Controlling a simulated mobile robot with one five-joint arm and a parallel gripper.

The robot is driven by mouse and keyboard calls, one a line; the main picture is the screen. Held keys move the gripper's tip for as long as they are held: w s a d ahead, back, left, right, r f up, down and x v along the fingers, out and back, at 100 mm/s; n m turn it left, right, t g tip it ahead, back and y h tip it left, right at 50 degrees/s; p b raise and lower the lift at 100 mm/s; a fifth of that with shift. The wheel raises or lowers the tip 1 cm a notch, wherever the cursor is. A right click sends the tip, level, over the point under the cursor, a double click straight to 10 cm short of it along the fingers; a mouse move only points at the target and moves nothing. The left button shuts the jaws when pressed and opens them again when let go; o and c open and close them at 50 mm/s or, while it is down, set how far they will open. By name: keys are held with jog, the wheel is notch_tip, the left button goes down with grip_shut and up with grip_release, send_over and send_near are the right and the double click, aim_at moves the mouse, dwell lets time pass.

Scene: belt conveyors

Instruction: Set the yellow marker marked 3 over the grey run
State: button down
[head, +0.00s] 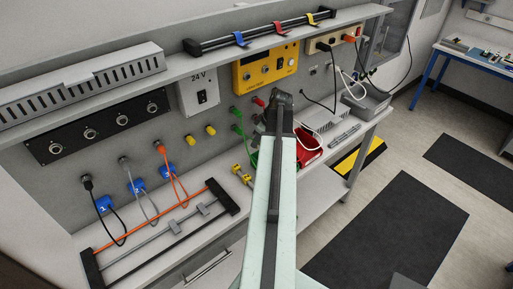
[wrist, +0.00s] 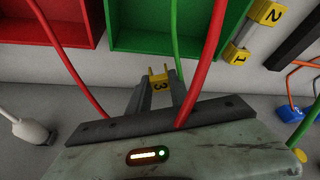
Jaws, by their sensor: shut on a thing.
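My gripper (wrist: 160,92) is shut on the yellow marker (wrist: 159,82), whose black 3 faces the wrist camera. In the head view my arm hides the fingers and this marker. Two yellow markers, 2 (wrist: 268,12) and 1 (wrist: 237,53), sit on a small grey holder, also seen in the head view (head: 242,175). A grey run (head: 165,231) lies between an orange run (head: 155,217) and a dark run in a black-ended frame on the bench at left, apart from my gripper.
A green bin (wrist: 125,38) and red bin (wrist: 55,22) lie close beyond my gripper. Red (wrist: 205,80) and green cables hang across the wrist view. Blue tags (head: 137,186) hang on plugged cables at left. A shelf (head: 215,52) overhangs the bench.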

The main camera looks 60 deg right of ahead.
notch_tip(320, 180, down, 4)
jog(key=b, duration=0.2)
jog(key=shift+r+b, duration=0.15)
jog(key=shift+b, duration=0.2)
jog(key=shift+w+r, duration=0.15)
jog(key=shift+w, duration=0.2)
jog(key=shift+s, duration=0.1)
jog(key=c, duration=1.2)
grip_release()
